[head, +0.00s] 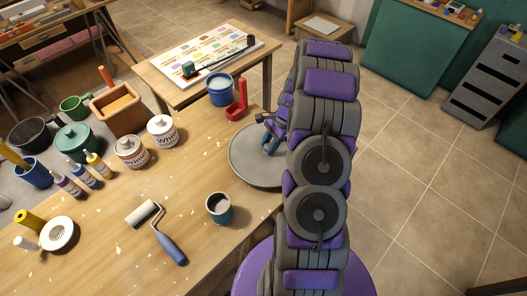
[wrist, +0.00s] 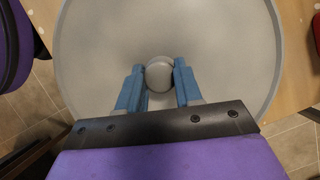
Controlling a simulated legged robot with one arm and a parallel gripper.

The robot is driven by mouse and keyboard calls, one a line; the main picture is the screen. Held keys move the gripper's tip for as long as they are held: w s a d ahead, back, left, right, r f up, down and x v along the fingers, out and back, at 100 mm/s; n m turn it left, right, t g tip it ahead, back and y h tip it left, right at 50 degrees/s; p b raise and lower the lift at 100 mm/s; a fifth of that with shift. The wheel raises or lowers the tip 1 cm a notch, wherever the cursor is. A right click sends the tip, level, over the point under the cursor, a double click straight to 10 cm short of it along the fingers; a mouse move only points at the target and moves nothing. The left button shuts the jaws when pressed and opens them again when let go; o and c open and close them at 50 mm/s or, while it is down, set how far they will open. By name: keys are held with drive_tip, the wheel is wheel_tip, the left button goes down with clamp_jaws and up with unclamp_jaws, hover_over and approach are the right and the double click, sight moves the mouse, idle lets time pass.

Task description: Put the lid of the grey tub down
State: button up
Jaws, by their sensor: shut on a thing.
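The grey lid (head: 247,168) is a wide round disc at the right edge of the wooden table in the head view. It fills much of the wrist view (wrist: 100,40), with a round knob (wrist: 159,75) at its middle. My gripper (head: 270,142) is over the lid, its blue fingers (wrist: 159,82) shut on the knob from both sides. The lid looks roughly level. I cannot tell whether it touches the table or hangs just above it. I cannot make out the grey tub's body; the lid and my arm hide what is beneath.
On the table (head: 190,200), a dark teal cup (head: 219,209), a red holder (head: 238,101) and a blue pot (head: 221,90) stand near the lid. A paint roller (head: 160,232) lies left of the cup. Paint tins (head: 163,131) and bottles stand farther left. Bare floor is at right.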

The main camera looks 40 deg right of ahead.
sight(264, 150)
drive_tip(key=shift+w+a, duration=0.4)
drive_tip(key=shift+a, duration=0.45)
drive_tip(key=f, duration=0.2)
drive_tip(key=f+b, duration=0.1)
drive_tip(key=shift+w+a+f, duration=0.1)
drive_tip(key=shift+a+f, duration=0.1)
drive_tip(key=shift+f, duration=0.2)
drive_tip(key=o, duration=1.1)
drive_tip(key=shift+r, duration=0.1)
drive_tip(key=shift+d, duration=0.1)
